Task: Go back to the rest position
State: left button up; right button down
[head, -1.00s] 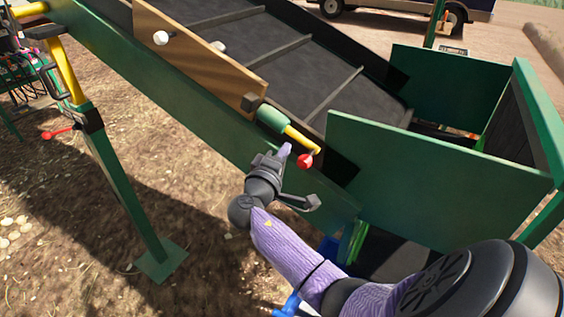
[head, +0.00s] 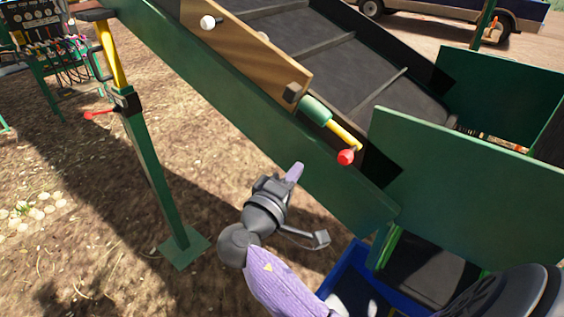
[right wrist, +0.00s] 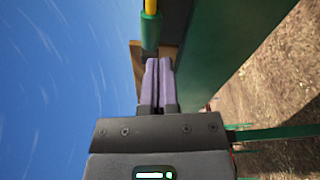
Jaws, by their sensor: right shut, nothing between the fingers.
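My right gripper (head: 295,172) is shut and empty, its purple fingers together. In the head view it hangs in the air in front of the green side beam of the elevator (head: 240,120), below and left of the red-tipped yellow lever (head: 346,148) with its green sleeve. In the right wrist view the shut fingers (right wrist: 158,84) point towards a green sleeve with a yellow rod (right wrist: 150,25). A gap shows between the fingers and the lever in the head view. My left gripper is not in view.
A green side panel (head: 470,185) is to the right, with a blue bin (head: 352,262) below. A control panel with cables (head: 38,28) is at far left. Dirt ground is open between.

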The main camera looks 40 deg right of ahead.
jog(key=s+a+f+g+y, duration=0.25)
jog(key=s+f+y, duration=0.55)
jog(key=f, duration=0.4)
jog(key=s+a+f+g+y, duration=0.1)
jog(key=s+a+f+y, duration=0.3)
jog(key=s+a+y, duration=0.55)
jog(key=s+f+g+b, duration=0.25)
jog(key=f+b, duration=1.05)
jog(key=f, duration=1.7)
jog(key=s+d+f+b, duration=0.1)
jog(key=s+f+b, duration=0.4)
jog(key=f, duration=0.6)
jog(key=s+d+f+g+b, duration=0.1)
jog(key=s+f+b, duration=0.4)
jog(key=s+f, duration=0.5)
jog(key=shift+f+h+b, duration=0.35)
jog(key=shift+f, duration=0.3)
